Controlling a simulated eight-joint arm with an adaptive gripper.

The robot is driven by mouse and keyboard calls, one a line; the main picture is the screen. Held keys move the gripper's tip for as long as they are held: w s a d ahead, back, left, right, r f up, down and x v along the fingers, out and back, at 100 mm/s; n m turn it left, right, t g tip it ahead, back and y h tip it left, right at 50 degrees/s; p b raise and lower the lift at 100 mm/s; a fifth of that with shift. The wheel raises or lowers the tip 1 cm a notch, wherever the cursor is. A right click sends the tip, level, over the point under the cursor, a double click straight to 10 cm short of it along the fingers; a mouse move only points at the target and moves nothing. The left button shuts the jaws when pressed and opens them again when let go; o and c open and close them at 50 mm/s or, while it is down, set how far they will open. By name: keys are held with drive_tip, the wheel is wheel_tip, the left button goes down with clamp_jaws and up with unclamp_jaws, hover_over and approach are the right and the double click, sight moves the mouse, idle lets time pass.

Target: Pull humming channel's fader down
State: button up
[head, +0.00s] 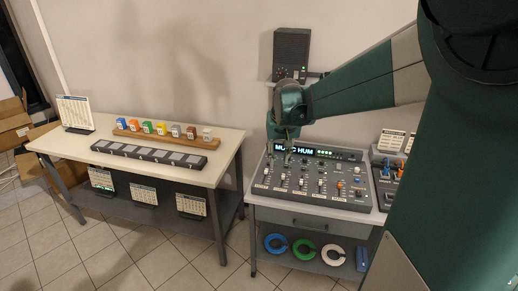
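A grey mixing console (312,190) stands on the white-topped table at the right. Its lit display (310,150) shows "HUM" on its right part, and my gripper covers some of the text to the left. Several channel faders (302,183) with pale caps run across the lower panel, with knobs above them. An orange knob sits toward the right. The display text is too small and covered to tell which channel is humming. My gripper (287,148) points down over the console's upper left, above the left channels. I cannot tell its opening or whether it touches anything.
A black speaker (291,50) stands on a small wall shelf behind. Coiled blue, green and white cables (304,251) lie on the table's lower shelf. A left table (70,146) holds a wooden rack of coloured blocks (160,133) and a dark panel (148,157).

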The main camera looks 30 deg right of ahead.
drive_tip(key=w+d+f+m+g, duration=0.1)
drive_tip(key=w+d+f, duration=0.15)
drive_tip(key=d, duration=0.45)
drive_tip(key=w+d+f+m, duration=0.1)
drive_tip(key=d+f, duration=0.3)
drive_tip(key=d, duration=0.3)
drive_tip(key=m+g+y+p, duration=0.1)
drive_tip(key=m+g+p, duration=0.1)
approach(321, 181)
drive_tip(key=shift+a+f, duration=0.15)
drive_tip(key=shift+f, duration=0.2)
drive_tip(key=shift+f, duration=0.1)
drive_tip(key=shift+f, duration=3.8)
clamp_jaws()
